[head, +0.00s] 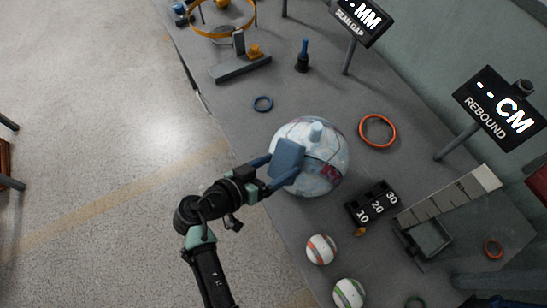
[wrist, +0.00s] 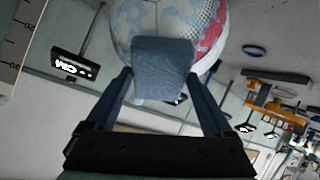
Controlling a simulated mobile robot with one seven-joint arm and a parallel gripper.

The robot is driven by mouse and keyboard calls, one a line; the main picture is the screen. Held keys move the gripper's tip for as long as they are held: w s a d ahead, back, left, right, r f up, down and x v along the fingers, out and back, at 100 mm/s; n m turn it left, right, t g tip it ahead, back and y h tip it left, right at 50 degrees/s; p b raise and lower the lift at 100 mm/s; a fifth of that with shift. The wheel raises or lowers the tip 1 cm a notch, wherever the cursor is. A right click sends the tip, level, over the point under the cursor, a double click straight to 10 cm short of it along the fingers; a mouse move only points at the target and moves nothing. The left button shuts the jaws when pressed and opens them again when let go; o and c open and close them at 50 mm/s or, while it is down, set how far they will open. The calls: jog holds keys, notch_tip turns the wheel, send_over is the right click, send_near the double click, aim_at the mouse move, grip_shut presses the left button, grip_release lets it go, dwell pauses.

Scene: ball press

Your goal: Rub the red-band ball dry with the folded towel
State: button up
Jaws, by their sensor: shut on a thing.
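My gripper (wrist: 165,95) is shut on the folded towel (wrist: 162,60), a blue pad held between the two fingers. In the head view the towel (head: 286,161) covers part of the left side of a large white ball (head: 330,135) with pale blue patches and a red-pink patch. The large ball also shows beyond the towel in the wrist view (wrist: 205,20). I cannot tell whether towel and ball touch. A small white ball with an orange-red band (head: 320,249) lies on the table, lower right of my gripper, apart from it.
A green-band ball (head: 349,293) lies near the small orange-red one. Display stands rise along the right side.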

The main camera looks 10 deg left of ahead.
aim_at(274, 155)
jog(key=shift+w+a+f+b, duration=0.1)
jog(key=shift+w+a+b, duration=0.4)
jog(key=shift+w+b, duration=0.2)
jog(key=shift+w+a, duration=0.35)
jog(key=shift+w, duration=0.15)
jog(key=shift+s+d+p, duration=0.15)
jog(key=shift+s+d, duration=0.3)
jog(key=shift+s, duration=0.15)
jog(key=shift+s+d+p, duration=0.15)
jog(key=shift+s+d, duration=0.25)
jog(key=shift+s, duration=0.2)
jog(key=shift+w+a+b, duration=0.45)
jog(key=shift+w+b, duration=0.1)
jog(key=shift+w, duration=0.05)
jog(key=shift+w+a+b, duration=0.35)
jog(key=shift+w+a, duration=0.1)
jog(key=shift+w, duration=0.15)
jog(key=shift+s+d+p, duration=0.6)
jog(key=shift+s+d, duration=0.35)
jog(key=shift+s, duration=0.3)
jog(key=shift+w+a+b, duration=0.45)
jog(key=shift+w, duration=0.2)
jog(key=shift+w+a+b, duration=0.45)
jog(key=shift+w, duration=0.15)
jog(key=shift+s+d+p, duration=0.3)
jog(key=shift+s+d, duration=0.15)
jog(key=shift+s, duration=0.15)
jog(key=shift+s+d+p, duration=0.25)
jog(key=shift+s+d, duration=0.15)
jog(key=shift+s, duration=0.2)
